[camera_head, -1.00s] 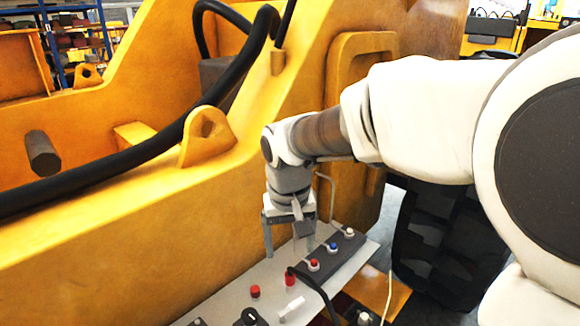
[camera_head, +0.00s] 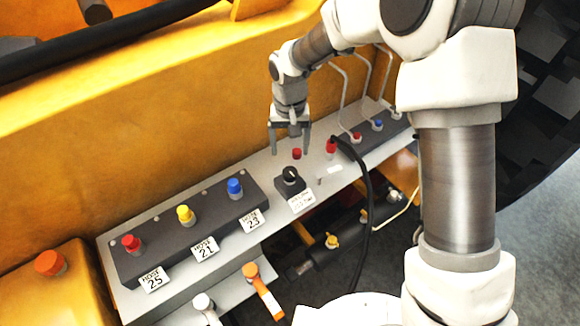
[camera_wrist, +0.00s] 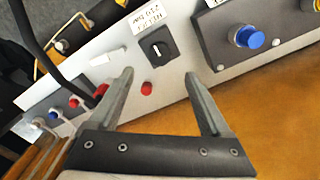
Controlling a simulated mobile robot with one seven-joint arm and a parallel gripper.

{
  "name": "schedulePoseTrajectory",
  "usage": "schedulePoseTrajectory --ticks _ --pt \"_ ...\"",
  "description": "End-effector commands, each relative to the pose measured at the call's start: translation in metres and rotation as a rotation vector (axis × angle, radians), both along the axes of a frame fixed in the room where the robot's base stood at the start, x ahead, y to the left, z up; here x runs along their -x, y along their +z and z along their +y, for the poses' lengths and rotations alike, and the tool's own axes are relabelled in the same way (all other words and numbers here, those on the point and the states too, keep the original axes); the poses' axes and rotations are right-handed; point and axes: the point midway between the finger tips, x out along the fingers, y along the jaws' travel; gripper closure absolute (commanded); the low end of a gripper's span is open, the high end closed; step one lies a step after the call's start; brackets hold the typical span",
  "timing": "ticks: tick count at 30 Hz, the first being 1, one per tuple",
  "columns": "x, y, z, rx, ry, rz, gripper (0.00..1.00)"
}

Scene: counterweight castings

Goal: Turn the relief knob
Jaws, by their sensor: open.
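The relief knob (camera_head: 290,174) is a black rotary knob on a small dark square base, with a white label in front of it on the grey panel. In the wrist view the knob (camera_wrist: 157,48) lies beyond my fingertips, between them and slightly right of centre. The label there looks upside down. My gripper (camera_head: 290,152) is open and empty. In the head view it hangs pointing down above and behind the knob, apart from it. In the wrist view my gripper (camera_wrist: 158,73) has its two fingers spread wide.
A red button (camera_head: 297,153) stands behind the knob. A red fitting with a black hose (camera_head: 331,147) is to its right. A dark block (camera_head: 190,225) with red, yellow and blue caps lies left. The yellow machine wall (camera_head: 130,130) rises close behind the panel.

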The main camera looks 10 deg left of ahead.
Motion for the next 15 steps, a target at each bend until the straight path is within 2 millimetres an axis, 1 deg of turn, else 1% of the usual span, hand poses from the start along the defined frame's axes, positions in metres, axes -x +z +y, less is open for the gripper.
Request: schedulePoseTrajectory --ticks 1,6,10,15 --pt "0.002 -0.012 -0.001 0.003 0.001 0.006 0.19" --pt "0.001 -0.048 0.0 0.002 0.0 0.004 0.19" --pt "0.002 -0.07 0.0 0.001 0.002 0.004 0.19" --pt "0.0 -0.087 0.0 0.001 0.001 0.001 0.19"
